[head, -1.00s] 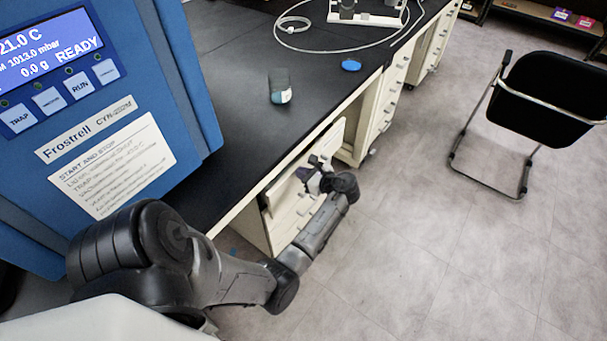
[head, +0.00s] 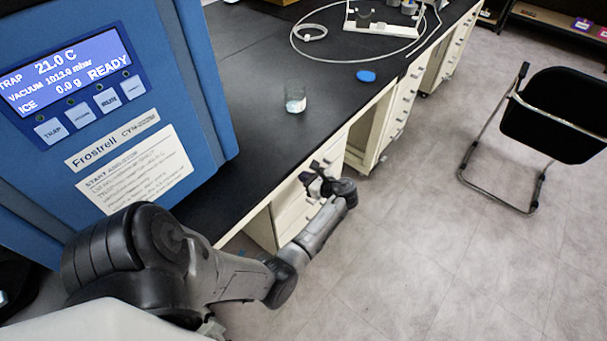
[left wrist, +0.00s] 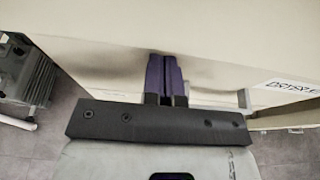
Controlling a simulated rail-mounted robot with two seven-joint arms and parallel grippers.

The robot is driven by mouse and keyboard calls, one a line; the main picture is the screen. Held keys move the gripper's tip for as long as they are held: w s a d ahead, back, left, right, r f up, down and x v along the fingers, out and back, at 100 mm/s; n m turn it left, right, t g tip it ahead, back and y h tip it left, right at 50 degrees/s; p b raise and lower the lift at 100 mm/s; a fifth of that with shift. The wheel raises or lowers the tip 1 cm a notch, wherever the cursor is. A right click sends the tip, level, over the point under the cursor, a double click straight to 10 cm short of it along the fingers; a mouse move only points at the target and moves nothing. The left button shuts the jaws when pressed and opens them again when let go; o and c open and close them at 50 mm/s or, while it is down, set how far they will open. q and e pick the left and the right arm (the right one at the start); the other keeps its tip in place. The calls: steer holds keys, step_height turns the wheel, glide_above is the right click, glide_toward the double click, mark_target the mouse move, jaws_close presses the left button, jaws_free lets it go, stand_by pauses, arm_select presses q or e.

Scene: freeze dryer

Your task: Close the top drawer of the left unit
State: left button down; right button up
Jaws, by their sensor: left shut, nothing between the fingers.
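The left unit (head: 287,222) is a pale drawer cabinet under the black bench, partly hidden by my left arm. Its top drawer front (head: 330,152) is just below the bench edge; in the head view I cannot tell whether a small gap remains. My left gripper (head: 313,179) is in front of this drawer front, with its fingers shut and empty. In the left wrist view the dark purple fingers (left wrist: 166,78) point at a pale front (left wrist: 110,50) and are touching it or very close. A partly cut-off label (left wrist: 292,88) shows to the right. My right gripper is out of view.
A blue freeze dryer (head: 180,80) stands on the bench (head: 240,130) at left. A small glass container (head: 295,99) and a blue disc (head: 366,76) lie on the bench. Another drawer unit (head: 378,135) stands farther along. A black chair (head: 555,115) stands right; the floor between is clear.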

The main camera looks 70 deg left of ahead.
arm_select(q)
steer(key=p+v, duration=0.3)
steer(key=v, duration=1)
steer(key=shift+w+d+f, duration=0.15)
steer(key=shift+f, duration=0.2)
